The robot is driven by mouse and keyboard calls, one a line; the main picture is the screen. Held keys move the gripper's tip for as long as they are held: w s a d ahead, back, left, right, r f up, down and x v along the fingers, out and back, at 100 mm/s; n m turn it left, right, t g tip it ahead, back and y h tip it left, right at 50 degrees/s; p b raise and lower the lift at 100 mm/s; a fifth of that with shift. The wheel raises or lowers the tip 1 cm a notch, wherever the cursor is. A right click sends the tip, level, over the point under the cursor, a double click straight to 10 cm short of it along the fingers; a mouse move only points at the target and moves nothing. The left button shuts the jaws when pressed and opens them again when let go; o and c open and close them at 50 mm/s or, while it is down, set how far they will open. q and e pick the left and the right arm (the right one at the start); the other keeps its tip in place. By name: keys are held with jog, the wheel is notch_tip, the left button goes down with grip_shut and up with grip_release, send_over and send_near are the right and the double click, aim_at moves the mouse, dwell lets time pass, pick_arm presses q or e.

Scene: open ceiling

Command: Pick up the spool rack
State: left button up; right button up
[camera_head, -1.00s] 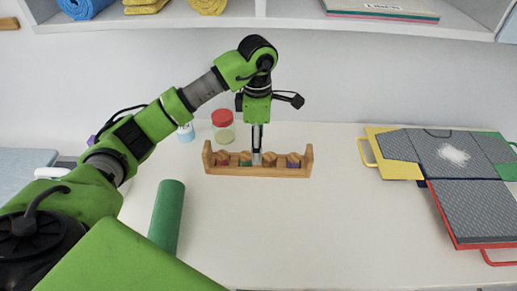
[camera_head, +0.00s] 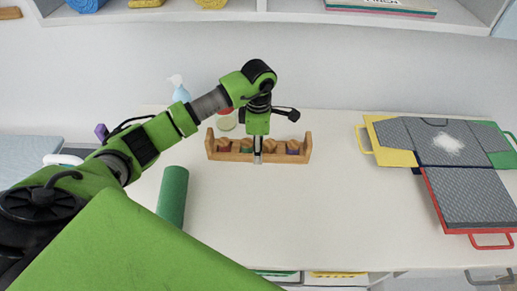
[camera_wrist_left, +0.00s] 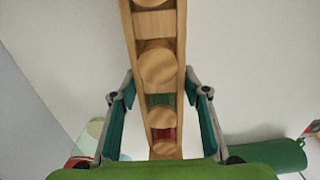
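The spool rack (camera_head: 230,157), a long wooden holder with raised ends and several coloured spools, stands on the white table in the head view. It also shows in the left wrist view (camera_wrist_left: 154,55), running away from the camera with round wooden spool ends and green and red thread. My left gripper (camera_head: 257,158) points down at the middle of the rack. In the wrist view its fingers (camera_wrist_left: 160,90) are spread, one on each side of the rack, with no firm contact visible. My right gripper is not in view.
A green roll (camera_head: 172,196) lies left of the rack. A jar (camera_head: 226,122) and a spray bottle (camera_head: 180,90) stand behind it, partly hidden by my arm. A folding board with a grey shirt (camera_head: 465,198) lies at the right. The table in front of the rack is clear.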

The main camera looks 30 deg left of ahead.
pick_arm(q)
jog(key=c, duration=0.5)
jog(key=shift+o, duration=0.2)
